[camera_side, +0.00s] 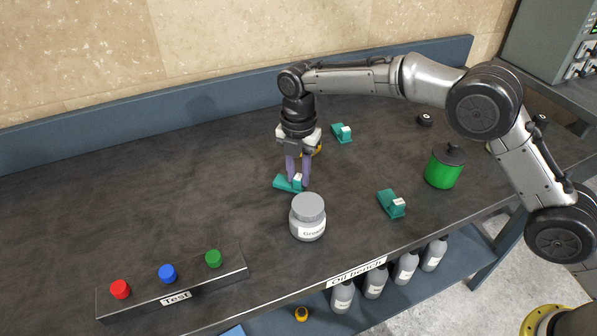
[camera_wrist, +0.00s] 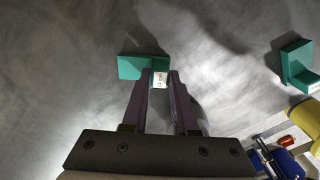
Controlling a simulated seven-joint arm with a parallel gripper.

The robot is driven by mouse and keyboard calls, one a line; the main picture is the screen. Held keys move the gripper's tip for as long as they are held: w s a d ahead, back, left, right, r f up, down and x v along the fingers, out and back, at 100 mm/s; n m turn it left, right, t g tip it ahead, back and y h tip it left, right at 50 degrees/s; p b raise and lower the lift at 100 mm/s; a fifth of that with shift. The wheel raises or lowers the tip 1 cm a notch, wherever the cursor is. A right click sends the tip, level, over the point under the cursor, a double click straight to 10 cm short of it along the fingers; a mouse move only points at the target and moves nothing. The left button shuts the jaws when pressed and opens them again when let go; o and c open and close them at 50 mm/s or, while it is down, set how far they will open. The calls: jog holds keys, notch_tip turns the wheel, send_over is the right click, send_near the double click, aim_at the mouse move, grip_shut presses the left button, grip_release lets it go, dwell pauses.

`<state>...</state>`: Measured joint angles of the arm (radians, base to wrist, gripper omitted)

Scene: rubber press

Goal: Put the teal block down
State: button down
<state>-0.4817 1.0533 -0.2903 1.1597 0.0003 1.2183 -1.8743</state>
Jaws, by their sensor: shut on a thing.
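A teal block (camera_side: 283,183) with a white label is between the fingers of my gripper (camera_side: 298,178), behind and left of the grey jar in the side view. My gripper points down and is shut on this block. In the wrist view the teal block (camera_wrist: 132,67) sticks out to the left of the fingertips of my gripper (camera_wrist: 160,78). The block is at or just above the bench top; I cannot tell if it touches. A second teal block (camera_side: 341,133) stands farther back, and a third (camera_side: 391,204) stands to the right.
A grey jar (camera_side: 308,217) stands close in front of my gripper. A green pot (camera_side: 444,168) stands at the right. A button box (camera_side: 173,286) with red, blue and green buttons is at the front left. The bench (camera_side: 130,190) is clear on the left.

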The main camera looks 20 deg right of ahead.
aim_at(299, 177)
jog(key=c, duration=0.7)
grip_release()
jog(key=shift+f, duration=0.1)
notch_tip(299, 177, up, 12)
jog(key=shift+r, duration=0.15)
